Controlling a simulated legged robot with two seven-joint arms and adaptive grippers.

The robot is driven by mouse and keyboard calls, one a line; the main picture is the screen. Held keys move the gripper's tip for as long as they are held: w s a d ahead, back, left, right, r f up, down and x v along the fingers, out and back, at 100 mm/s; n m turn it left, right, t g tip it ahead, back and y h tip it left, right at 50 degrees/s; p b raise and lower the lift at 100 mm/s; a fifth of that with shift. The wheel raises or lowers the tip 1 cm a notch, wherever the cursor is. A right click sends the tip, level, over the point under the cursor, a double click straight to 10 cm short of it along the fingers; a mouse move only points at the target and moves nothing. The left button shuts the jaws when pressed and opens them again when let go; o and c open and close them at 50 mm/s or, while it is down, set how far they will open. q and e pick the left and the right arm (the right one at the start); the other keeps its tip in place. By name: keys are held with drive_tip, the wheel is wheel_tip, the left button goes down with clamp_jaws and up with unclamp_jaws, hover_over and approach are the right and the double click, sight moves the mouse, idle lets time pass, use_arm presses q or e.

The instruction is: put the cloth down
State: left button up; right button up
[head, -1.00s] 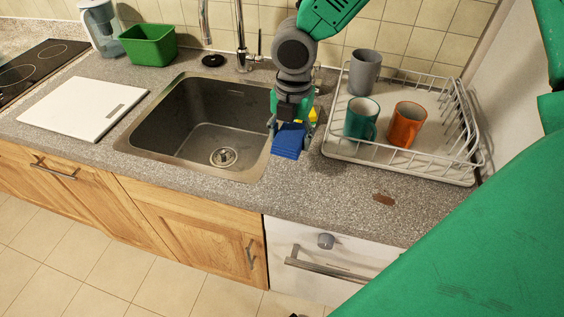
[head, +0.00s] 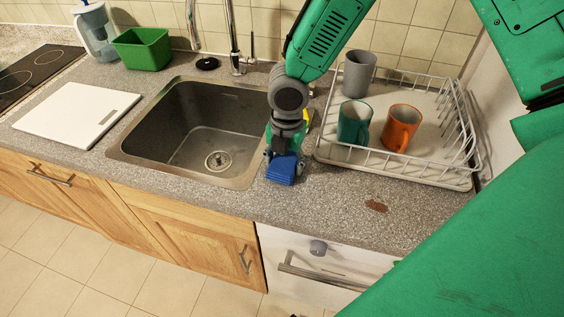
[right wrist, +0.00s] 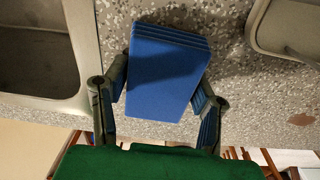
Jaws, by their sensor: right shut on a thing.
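The blue folded cloth (head: 282,170) is at the countertop between the sink and the dish rack in the head view. In the right wrist view the cloth (right wrist: 165,75) fills the space between the fingers, its layered folds at the far edge. My right gripper (head: 284,155) is shut on it, pointing down; its fingers also show in the right wrist view (right wrist: 158,100). I cannot tell whether the cloth touches the counter or is just above it. My left gripper is not in view.
The sink (head: 190,135) lies left of the cloth. The dish rack (head: 400,168), with a grey cup (head: 358,72), a teal mug (head: 353,122) and an orange mug (head: 400,127), stands right. A brown stain (head: 376,206) marks the otherwise clear front counter. Something yellow is partly hidden behind my gripper.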

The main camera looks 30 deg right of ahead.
sight(271, 166)
drive_tip(key=shift+s+d+f, duration=0.25)
drive_tip(key=shift+d+f, duration=0.15)
drive_tip(key=shift+d, duration=0.05)
drive_tip(key=shift+s+a+f, duration=0.1)
drive_tip(key=shift+a, duration=0.25)
drive_tip(key=o, duration=1.5)
drive_tip(key=shift+a, duration=0.7)
drive_tip(key=shift+c, duration=0.2)
drive_tip(key=shift+w+a+h, duration=0.15)
drive_tip(key=shift+w+a, duration=0.05)
drive_tip(key=shift+a, duration=0.35)
drive_tip(key=shift+w+a+h, duration=0.15)
drive_tip(key=shift+a, duration=0.35)
drive_tip(key=shift+a+r, duration=0.1)
drive_tip(key=shift+r, duration=0.1)
drive_tip(key=shift+s+d, duration=0.1)
drive_tip(key=shift+d, duration=1.2)
drive_tip(key=shift+a, duration=0.6)
drive_tip(key=shift+r+b, duration=0.4)
drive_tip(key=shift+b, duration=0.15)
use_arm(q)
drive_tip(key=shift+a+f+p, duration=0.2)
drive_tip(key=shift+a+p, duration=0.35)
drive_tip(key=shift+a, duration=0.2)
use_arm(e)
wheel_tip(271, 166, up, 14)
drive_tip(key=shift+d, duration=0.2)
